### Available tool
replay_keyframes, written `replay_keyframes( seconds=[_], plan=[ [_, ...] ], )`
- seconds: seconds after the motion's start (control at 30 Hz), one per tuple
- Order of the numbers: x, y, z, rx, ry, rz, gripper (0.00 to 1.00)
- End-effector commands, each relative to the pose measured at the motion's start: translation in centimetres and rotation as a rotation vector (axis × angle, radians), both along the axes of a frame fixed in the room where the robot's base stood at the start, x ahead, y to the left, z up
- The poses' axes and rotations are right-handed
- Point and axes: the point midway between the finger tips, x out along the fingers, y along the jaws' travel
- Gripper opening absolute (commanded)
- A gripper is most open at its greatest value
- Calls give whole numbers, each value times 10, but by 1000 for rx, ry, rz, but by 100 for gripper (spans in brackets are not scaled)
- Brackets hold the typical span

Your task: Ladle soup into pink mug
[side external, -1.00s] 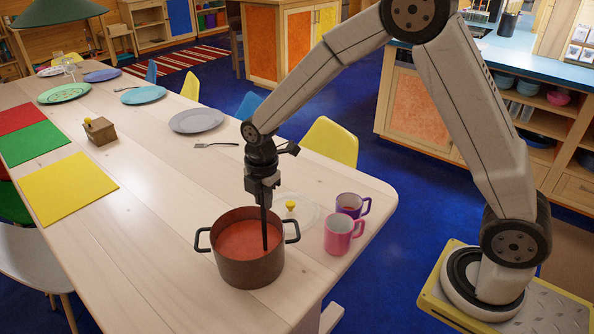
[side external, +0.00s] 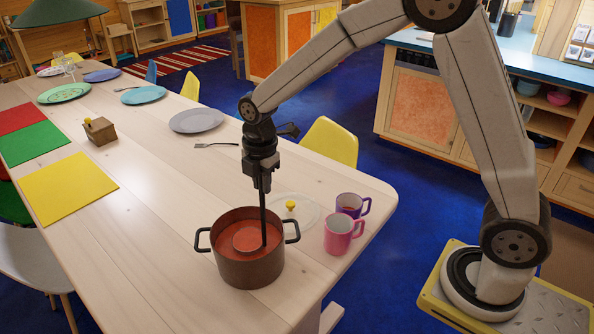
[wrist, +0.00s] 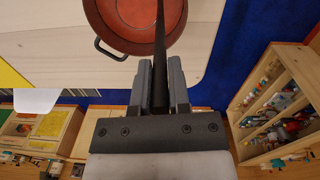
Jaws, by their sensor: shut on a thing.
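My gripper (side external: 262,184) is shut on the dark upright handle of the ladle (side external: 263,212). In the wrist view, my gripper (wrist: 160,75) has the ladle handle (wrist: 160,40) between its fingers. The ladle's round bowl (side external: 249,239) shows at the surface of the red soup, inside the brown pot (side external: 250,269). The pot (wrist: 112,35) also shows at the top of the wrist view. The pink mug (side external: 338,242) stands upright on the table, right of the pot and apart from it. How full the ladle bowl is, I cannot tell.
A purple mug (side external: 348,202) with dark contents stands just behind the pink mug. A clear lid with a yellow knob (side external: 291,206) lies behind the pot. A grey plate (side external: 196,121) and a fork (side external: 215,145) lie farther back. The table left of the pot is clear.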

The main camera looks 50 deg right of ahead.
Motion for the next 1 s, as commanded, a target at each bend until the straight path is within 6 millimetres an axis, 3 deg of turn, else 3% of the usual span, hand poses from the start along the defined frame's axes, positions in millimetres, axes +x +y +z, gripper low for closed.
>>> replay_keyframes(
  seconds=[1.0],
  plan=[
    [1,0,51,0,-4,0,0]
  ],
)
